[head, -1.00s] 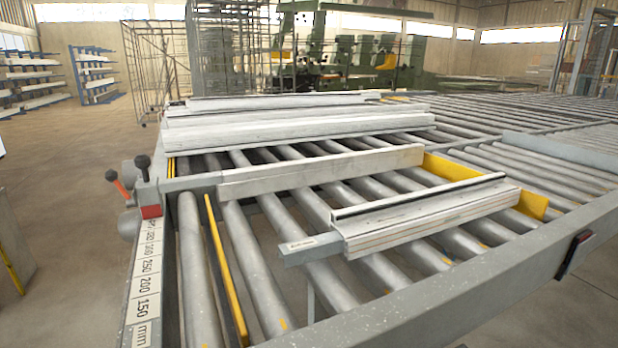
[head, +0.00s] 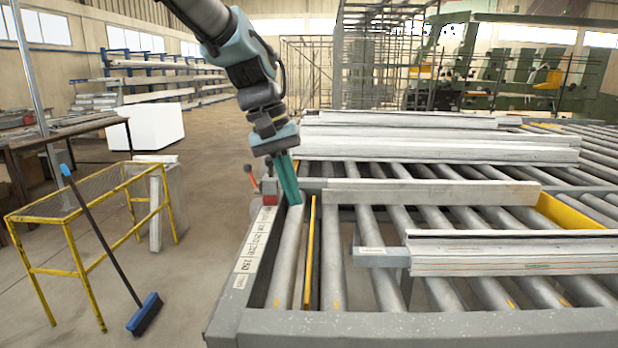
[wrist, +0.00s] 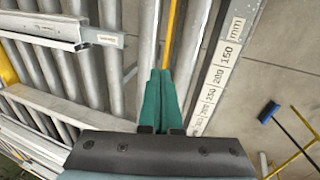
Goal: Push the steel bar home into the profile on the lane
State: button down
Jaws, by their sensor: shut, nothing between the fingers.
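The steel bar (head: 381,257) is a grey flat bar with a label, sticking out of the left end of the profile. The rest of it is hidden inside. The pale aluminium profile (head: 520,256) lies across the rollers of the lane. In the wrist view the bar (wrist: 108,39) and the profile (wrist: 40,26) are at the upper left. My gripper (head: 294,202), with teal fingers, points down over the lane's left end, left of the bar's free end and apart from it. In the wrist view my gripper's fingers (wrist: 160,72) are together and empty.
A thin yellow strip (head: 311,250) stands between my gripper and the bar. A long grey beam (head: 430,193) lies behind the profile, with stacked profiles (head: 430,148) farther back. A millimetre scale (head: 258,240) runs along the left rail. A yellow plate (head: 570,214) is at the right.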

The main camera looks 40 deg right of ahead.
jog(key=s+d+f+b, duration=0.3)
jog(key=f+b, duration=0.2)
jog(key=f, duration=0.2)
jog(key=shift+s+d+b, duration=0.2)
jog(key=shift+d+b, duration=0.15)
jog(key=shift+d, duration=0.05)
dwell(2.0)
jog(key=shift+s+d+p, duration=0.2)
jog(key=shift+d+p, duration=0.05)
jog(key=shift+d, duration=0.3)
jog(key=shift+s+d+p, duration=0.2)
jog(key=shift+d, duration=0.35)
jog(key=shift+b+x, duration=1.2)
jog(key=shift+x, duration=1.05)
